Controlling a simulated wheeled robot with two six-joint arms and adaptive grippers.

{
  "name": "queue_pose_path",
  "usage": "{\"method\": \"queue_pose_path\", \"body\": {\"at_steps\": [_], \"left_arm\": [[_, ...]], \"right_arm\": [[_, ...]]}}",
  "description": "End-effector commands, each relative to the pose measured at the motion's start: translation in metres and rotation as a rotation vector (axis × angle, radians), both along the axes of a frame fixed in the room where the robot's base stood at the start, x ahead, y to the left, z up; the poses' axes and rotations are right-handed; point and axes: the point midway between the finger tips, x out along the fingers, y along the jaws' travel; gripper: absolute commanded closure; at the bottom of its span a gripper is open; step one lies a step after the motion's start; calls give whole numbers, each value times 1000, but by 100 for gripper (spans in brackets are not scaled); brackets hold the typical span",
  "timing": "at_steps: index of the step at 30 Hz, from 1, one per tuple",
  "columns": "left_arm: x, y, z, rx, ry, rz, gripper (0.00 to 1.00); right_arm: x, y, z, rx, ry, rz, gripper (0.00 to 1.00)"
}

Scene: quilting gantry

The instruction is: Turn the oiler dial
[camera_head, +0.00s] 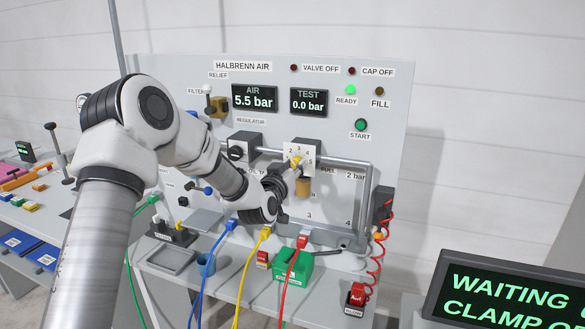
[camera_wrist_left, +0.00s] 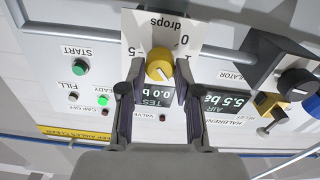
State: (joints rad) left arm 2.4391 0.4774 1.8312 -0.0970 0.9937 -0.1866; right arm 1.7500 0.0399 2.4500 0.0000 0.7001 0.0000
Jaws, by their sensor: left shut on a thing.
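The oiler dial (camera_head: 296,161) is a yellow knob on a white, numbered plate (camera_head: 307,151) on the upright panel. In the left wrist view the yellow knob (camera_wrist_left: 160,65) sits between my two dark fingers, and the plate reads "drops" upside down, with 0 and 5 visible. My left gripper (camera_head: 289,171) is at the dial, and it also shows in the left wrist view (camera_wrist_left: 160,72), shut on the knob. I cannot read exactly where the dial points. My left arm hides part of the panel to the left. My right gripper is not in view.
A regulator with a black knob (camera_head: 236,152) is left of the oiler on the grey pipe. Displays read AIR 5.5 bar (camera_head: 254,98) and TEST 0.0 bar (camera_head: 309,101); the READY lamp (camera_head: 350,90) is lit green. Blue, yellow and red cables hang below, near a green box (camera_head: 292,267).

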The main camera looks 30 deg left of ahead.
Motion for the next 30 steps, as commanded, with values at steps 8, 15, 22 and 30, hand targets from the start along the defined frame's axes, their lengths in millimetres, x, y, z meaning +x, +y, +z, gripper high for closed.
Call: {"method": "queue_pose_path", "body": {"at_steps": [8,15,22,30], "left_arm": [[0,0,-1,182,44,0,100],[0,0,0,383,92,0,100],[0,0,0,546,132,0,100],[0,0,0,659,159,1,100]], "right_arm": [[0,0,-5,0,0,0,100],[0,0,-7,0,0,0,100],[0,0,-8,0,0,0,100],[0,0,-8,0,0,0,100]]}}
